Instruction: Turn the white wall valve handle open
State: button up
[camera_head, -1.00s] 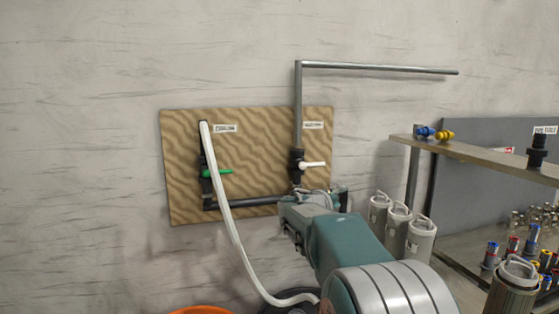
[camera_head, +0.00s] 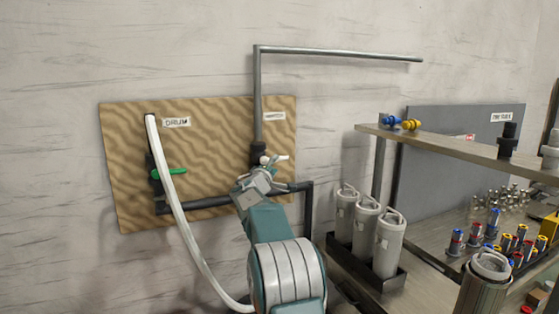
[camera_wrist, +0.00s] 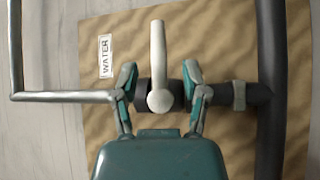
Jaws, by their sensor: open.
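The white valve handle (camera_wrist: 158,60) sits on a dark valve body on the wall board (camera_head: 200,108). In the wrist view it points up, its round hub at the lower end, beside a "WATER" label (camera_wrist: 106,56). In the head view the white handle (camera_head: 281,158) shows only partly, pointing right behind my gripper. My gripper (camera_wrist: 159,78) is open, with one finger on each side of the handle hub and valve body. I cannot tell if the fingers touch it. A green handle (camera_head: 170,173) sits on the left valve, under a "DRUM" label (camera_head: 177,122).
A white hose (camera_head: 182,215) hangs from the left valve down past my arm. A grey pipe (camera_head: 257,95) rises from the water valve and bends right. Pale canisters (camera_head: 388,245) and a shelf (camera_head: 450,145) with fittings stand to the right.

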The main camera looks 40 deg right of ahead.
aim_at(281, 159)
jog(key=shift+x, duration=2.7)
jog(key=shift+d, duration=0.1)
jog(key=shift+f, duration=0.1)
grip_shut()
